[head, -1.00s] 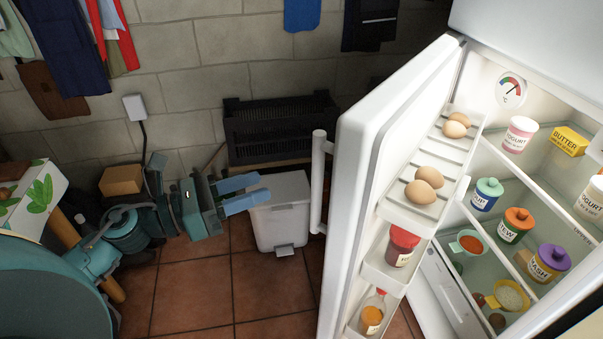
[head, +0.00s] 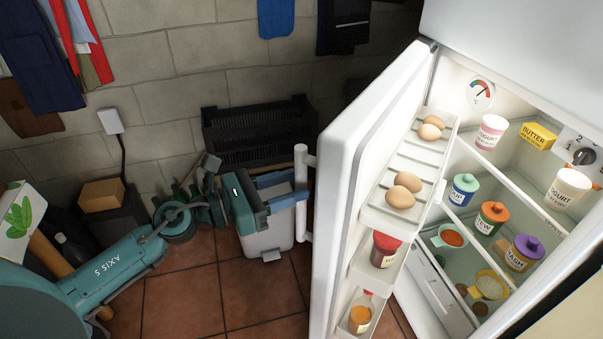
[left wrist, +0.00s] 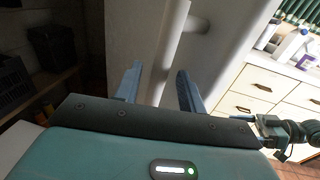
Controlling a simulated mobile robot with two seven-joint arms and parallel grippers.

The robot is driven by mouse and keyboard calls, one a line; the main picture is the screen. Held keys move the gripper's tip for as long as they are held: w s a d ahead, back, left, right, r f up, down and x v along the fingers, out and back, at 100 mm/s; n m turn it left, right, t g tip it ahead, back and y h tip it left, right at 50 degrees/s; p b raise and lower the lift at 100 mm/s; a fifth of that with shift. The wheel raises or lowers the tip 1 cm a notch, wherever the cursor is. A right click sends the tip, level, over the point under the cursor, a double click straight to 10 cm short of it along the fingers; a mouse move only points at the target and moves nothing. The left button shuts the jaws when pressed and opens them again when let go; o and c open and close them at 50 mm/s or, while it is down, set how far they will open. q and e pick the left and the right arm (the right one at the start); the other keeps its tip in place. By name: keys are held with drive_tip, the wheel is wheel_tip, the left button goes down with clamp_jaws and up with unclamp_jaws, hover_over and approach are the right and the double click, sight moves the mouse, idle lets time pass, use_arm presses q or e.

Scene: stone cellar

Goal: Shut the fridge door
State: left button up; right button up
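The white fridge door (head: 345,170) stands wide open, with eggs and jars on its inner shelves. Its upright bar handle (head: 300,165) is on the door's outer face. My left gripper (head: 296,188) has reached the handle from the left. In the left wrist view the handle (left wrist: 172,45) runs between the two spread blue fingers (left wrist: 157,78), with a gap showing on the sides. The fridge body (head: 475,62) is at the right. A small dark gripper-like part (left wrist: 268,128), probably my right gripper, shows at the right of the left wrist view; its fingers are unclear.
A white pedal bin (head: 268,238) stands on the tiles beneath my left gripper. A black crate (head: 260,130) is against the stone wall. Yogurt, butter (head: 538,136) and jars stand inside the fridge. A drawer unit (left wrist: 260,95) shows in the left wrist view.

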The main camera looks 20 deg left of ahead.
use_arm(q)
drive_tip(key=shift+p+x, duration=0.35)
drive_tip(key=shift+x, duration=1.15)
clamp_jaws()
